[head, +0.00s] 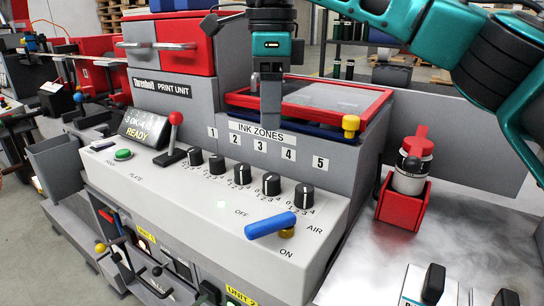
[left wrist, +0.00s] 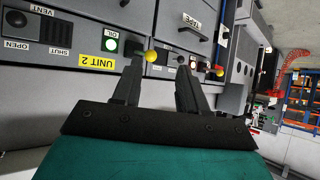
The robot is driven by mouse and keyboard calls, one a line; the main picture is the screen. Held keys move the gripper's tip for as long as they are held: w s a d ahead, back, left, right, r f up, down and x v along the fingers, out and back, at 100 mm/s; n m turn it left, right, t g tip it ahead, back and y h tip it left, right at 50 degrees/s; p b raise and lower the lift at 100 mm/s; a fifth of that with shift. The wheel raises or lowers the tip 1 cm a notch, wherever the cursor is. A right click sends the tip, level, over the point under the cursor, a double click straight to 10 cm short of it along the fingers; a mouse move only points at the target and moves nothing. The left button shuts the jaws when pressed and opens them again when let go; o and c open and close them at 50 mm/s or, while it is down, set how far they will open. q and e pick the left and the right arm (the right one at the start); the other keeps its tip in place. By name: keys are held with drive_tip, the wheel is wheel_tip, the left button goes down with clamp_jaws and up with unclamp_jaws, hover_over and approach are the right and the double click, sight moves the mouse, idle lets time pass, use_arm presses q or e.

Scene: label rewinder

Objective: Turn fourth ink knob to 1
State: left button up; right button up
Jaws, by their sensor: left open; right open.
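The console (head: 222,222) carries a row of five black knobs with small number scales, below the zone labels 1 to 5. The fourth ink knob (head: 271,184) is second from the right in the row; its pointer setting is too small to read surely. My right gripper (head: 270,122) points down behind and above the row, in front of the ink zones plate, clear of the knobs. Its fingers show nearly edge-on; it is open and empty. My left gripper (left wrist: 158,72) shows only in the left wrist view, open, with nothing held between its fingers.
A red and white bottle (head: 412,165) sits in a red holder at right. Yellow balls (left wrist: 151,56) show near my left fingers.

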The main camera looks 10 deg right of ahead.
sight(273, 176)
drive_tip(key=f+b, duration=0.1)
drive_tip(key=f, duration=1)
drive_tip(key=shift+d+f, duration=0.2)
drive_tip(key=shift+f, duration=0.4)
use_arm(q)
drive_tip(key=shift+s+f, duration=0.25)
drive_tip(key=shift+f, duration=0.5)
use_arm(e)
drive_tip(key=c, duration=0.6)
use_arm(q)
drive_tip(key=shift+s+f, duration=0.1)
drive_tip(key=shift+s, duration=0.15)
use_arm(e)
drive_tip(key=c, duration=0.4)
